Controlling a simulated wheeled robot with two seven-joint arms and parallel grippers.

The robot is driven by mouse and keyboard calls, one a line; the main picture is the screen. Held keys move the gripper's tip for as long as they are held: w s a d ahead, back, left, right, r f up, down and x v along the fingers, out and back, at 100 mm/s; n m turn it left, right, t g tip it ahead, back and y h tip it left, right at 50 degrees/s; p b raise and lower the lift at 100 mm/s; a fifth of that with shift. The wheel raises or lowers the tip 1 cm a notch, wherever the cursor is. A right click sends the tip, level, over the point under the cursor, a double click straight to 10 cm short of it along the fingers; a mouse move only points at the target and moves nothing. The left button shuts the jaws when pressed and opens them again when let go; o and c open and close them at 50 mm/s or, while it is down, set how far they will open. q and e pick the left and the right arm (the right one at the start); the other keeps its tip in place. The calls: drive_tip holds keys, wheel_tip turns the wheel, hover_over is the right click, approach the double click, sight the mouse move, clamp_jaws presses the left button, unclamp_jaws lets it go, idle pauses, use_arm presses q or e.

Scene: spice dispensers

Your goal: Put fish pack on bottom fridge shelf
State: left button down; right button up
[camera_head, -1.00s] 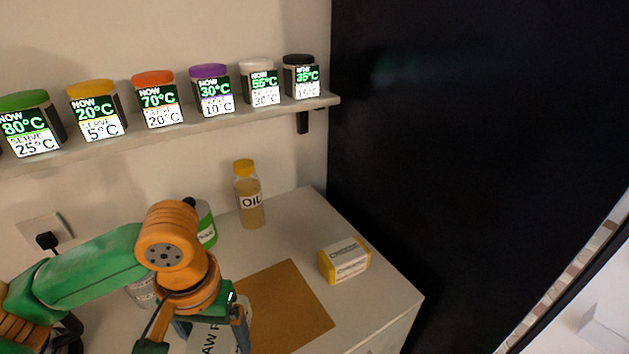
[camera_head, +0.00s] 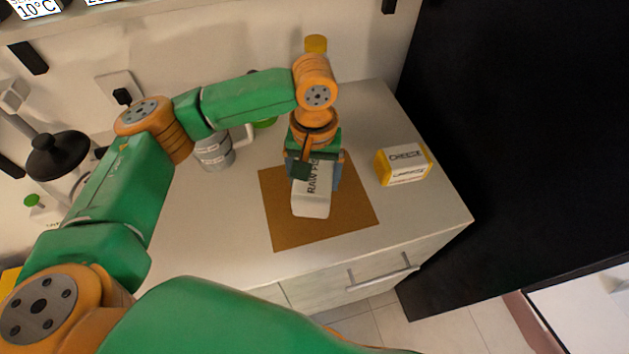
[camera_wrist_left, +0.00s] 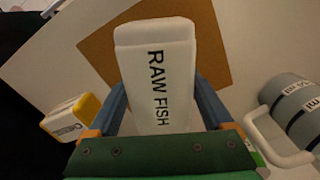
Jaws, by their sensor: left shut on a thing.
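The fish pack (camera_head: 312,200) is a white block with dark lettering, partly hidden by my left gripper in the head view. In the left wrist view the fish pack (camera_wrist_left: 158,75) reads "RAW FISH" and lies between the two blue fingers. My left gripper (camera_head: 314,178) is shut on the pack, over the brown mat (camera_head: 350,217). I cannot tell whether the pack touches the mat. No fridge shelf is clearly seen. My right gripper is not in view.
A yellow and white cheese pack (camera_head: 404,165) stands right of the mat. A grey mug (camera_head: 213,152) stands to the left. An oil bottle with a yellow cap (camera_head: 316,44) is mostly hidden behind my arm. A tall black panel (camera_head: 520,130) borders the counter's right side.

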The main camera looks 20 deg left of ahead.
sight(315, 183)
use_arm(q)
drive_tip(key=f, duration=0.2)
drive_tip(key=w+f, duration=0.1)
drive_tip(key=shift+w+a+f+p, duration=0.15)
drive_tip(key=shift+f+p, duration=0.25)
drive_tip(key=shift+f, duration=0.4)
unclamp_jaws()
